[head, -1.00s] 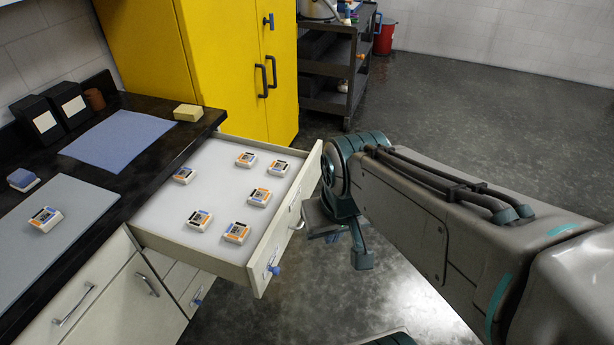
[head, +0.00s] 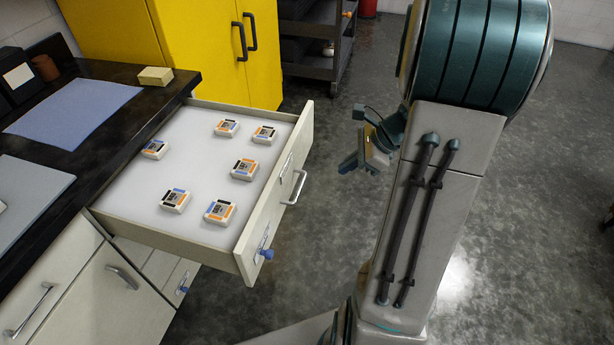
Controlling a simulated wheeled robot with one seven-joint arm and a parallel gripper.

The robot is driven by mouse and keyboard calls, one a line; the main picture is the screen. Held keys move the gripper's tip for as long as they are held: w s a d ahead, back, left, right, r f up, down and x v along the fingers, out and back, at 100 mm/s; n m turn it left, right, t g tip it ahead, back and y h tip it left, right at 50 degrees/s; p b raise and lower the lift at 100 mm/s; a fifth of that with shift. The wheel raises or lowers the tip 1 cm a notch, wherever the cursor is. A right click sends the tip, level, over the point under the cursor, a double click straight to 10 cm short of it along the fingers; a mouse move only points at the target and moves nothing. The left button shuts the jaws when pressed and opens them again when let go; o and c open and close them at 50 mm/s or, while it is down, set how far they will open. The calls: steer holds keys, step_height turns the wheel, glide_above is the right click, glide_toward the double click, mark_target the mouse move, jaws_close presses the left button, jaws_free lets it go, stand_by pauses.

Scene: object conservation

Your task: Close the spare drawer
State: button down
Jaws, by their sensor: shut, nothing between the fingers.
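The open drawer (head: 216,228) sticks far out from the dark-topped counter. It has a white bottom, a cream front (head: 280,193), a metal bar handle (head: 295,188) and a blue knob (head: 267,254). Labels on its front are too small to read. Several small white modules with orange, blue and black patches, one of them a module (head: 220,212) near the front, lie flat and spread out inside. My gripper (head: 354,160) is shut and empty, to the right of the drawer front, with a clear gap between them. My arm link hides part of the gripper's wrist side.
The counter (head: 185,92) holds a blue mat (head: 72,118), a yellow block (head: 155,76) and a grey board (head: 25,200). A yellow cabinet (head: 205,45) stands behind the drawer, and a dark cart (head: 315,45) beyond it. The floor (head: 310,250) in front of the drawer is clear.

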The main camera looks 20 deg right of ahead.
steer(key=w+a+f+m+b, duration=0.2)
steer(key=w+a+f, duration=0.4)
steer(key=f, duration=0.4)
steer(key=shift+w+f+t, duration=0.3)
steer(key=shift+w+f, duration=0.05)
